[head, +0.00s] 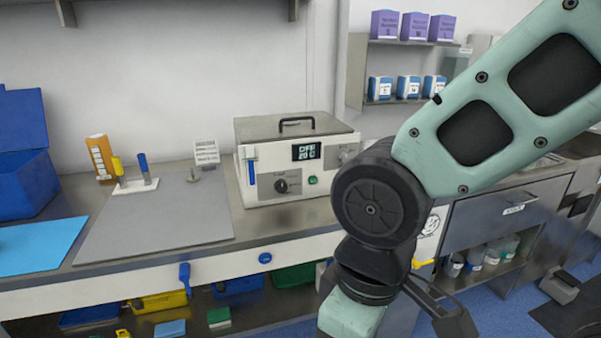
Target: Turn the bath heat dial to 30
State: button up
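The heated bath (257,161) is a white box on the counter with a grey lid and a black lid handle. Its dark display (306,151) appears to read OFF and 20 C. The black heat dial (281,186) is on the front panel, with a small light pointer mark. A green button (312,180) is to the right of the dial. A blue lever is at the panel's left. My gripper (452,318) is only partly in view at the bottom, below and to the right of the bath, apart from the dial. Its fingers are mostly cut off or hidden.
My arm covers the right side and hides part of the counter beside the bath. Shelves with boxes hang at upper right. Bins sit below the counter.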

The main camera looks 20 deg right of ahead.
aim_at(343, 157)
jog(key=z, duration=0.35)
jog(key=i+l+z, duration=0.35)
jog(key=i+z, duration=0.35)
jog(key=i, duration=0.2)
